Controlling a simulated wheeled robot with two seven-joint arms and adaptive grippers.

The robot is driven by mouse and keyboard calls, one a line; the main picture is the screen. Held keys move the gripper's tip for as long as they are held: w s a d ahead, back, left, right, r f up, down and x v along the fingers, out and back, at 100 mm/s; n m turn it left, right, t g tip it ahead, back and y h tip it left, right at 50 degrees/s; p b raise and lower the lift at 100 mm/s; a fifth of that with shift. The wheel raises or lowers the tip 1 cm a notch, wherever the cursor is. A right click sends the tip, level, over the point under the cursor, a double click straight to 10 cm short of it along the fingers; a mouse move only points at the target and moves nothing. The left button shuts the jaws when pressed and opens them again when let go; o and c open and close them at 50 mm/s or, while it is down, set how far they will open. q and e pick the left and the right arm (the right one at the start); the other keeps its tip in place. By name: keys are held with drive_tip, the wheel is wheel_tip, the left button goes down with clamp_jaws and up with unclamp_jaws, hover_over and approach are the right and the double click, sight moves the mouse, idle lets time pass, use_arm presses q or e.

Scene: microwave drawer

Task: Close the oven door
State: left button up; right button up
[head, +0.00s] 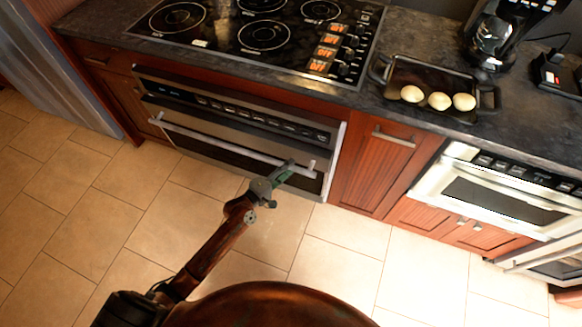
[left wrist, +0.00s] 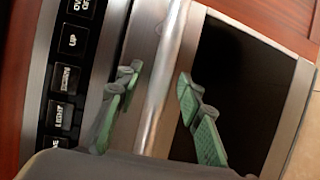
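The oven (head: 240,115) is built in under the cooktop, with a dark button panel above its door. The door (head: 235,155) stands upright and looks close to flush with the front; I cannot tell whether a small gap is left. A long silver handle bar (head: 215,142) runs across it. My left gripper (head: 283,176) is at the right part of this handle. In the left wrist view its green-padded fingers (left wrist: 158,75) are apart, one on each side of the handle bar (left wrist: 168,60), with space between. My right gripper is not in view.
A black cooktop (head: 262,37) is set in the dark counter. A tray (head: 432,78) with three pale round items and a coffee maker (head: 493,40) stand to its right. A second silver appliance (head: 500,195) is at the right. The tiled floor (head: 120,190) before the oven is clear.

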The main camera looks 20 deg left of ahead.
use_arm(q)
drive_tip(key=shift+w+d+f, duration=0.1)
drive_tip(key=shift+w+d, duration=0.15)
drive_tip(key=shift+w, duration=0.25)
clamp_jaws()
idle(0.4)
